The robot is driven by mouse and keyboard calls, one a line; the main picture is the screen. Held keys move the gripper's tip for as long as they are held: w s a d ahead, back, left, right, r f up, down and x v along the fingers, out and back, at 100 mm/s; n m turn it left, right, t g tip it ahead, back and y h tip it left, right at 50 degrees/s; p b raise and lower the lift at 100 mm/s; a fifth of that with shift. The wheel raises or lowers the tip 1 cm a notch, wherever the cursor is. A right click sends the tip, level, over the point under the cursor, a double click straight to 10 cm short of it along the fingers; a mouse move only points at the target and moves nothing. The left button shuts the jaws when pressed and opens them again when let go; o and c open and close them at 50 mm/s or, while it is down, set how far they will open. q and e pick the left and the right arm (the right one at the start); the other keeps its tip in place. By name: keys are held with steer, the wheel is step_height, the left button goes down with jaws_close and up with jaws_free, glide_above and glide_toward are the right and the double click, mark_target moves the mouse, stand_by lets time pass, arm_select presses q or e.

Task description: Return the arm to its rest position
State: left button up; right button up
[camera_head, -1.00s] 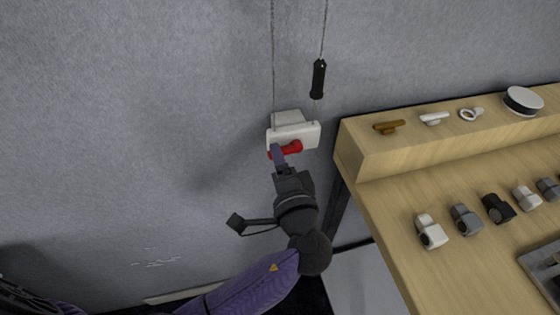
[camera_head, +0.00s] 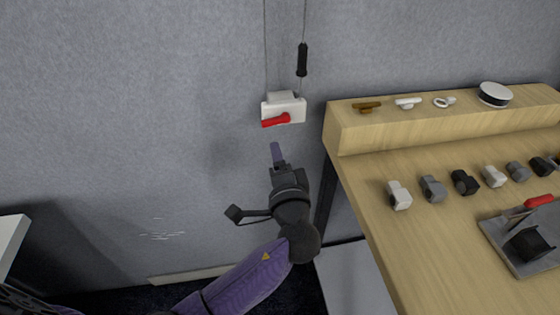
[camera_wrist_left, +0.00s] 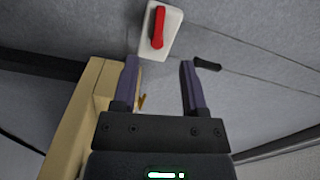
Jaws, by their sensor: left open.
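My left gripper (camera_head: 276,156) is in front of the grey wall, a little below a white wall box (camera_head: 291,108) with a red handle (camera_head: 275,121). In the left wrist view my left gripper (camera_wrist_left: 158,78) has its two purple fingers apart with nothing between them. The white box (camera_wrist_left: 172,28) and its red handle (camera_wrist_left: 158,27) show beyond the fingertips, apart from them. My right gripper does not show.
A wooden table (camera_head: 400,250) with a raised back shelf (camera_head: 430,128) stands right of my left arm. It holds several small fittings and a grey tray (camera_head: 500,245). A black pull handle (camera_head: 302,60) hangs on a cord above the box. The wall area left of the arm is clear.

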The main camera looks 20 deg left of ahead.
arm_select(q)
steer(key=s+f+g+h, duration=0.25)
steer(key=s+f, duration=0.25)
steer(key=f, duration=0.5)
steer(key=s+f+g+h, duration=0.25)
steer(key=s+f, duration=0.25)
steer(key=f, duration=0.5)
steer(key=s+f+g+h, duration=0.2)
steer(key=s+f+g, duration=0.25)
steer(key=f, duration=0.55)
steer(key=s+a+f+n+g+h, duration=0.1)
steer(key=s+f, duration=0.4)
steer(key=s, duration=0.9)
steer(key=s+a+f+n+g+h, duration=0.1)
steer(key=s+f+n+g, duration=0.3)
steer(key=s, duration=0.9)
steer(key=shift+s+f+n+h, duration=0.3)
steer(key=shift+s+f+n, duration=0.1)
steer(key=shift+n, duration=0.6)
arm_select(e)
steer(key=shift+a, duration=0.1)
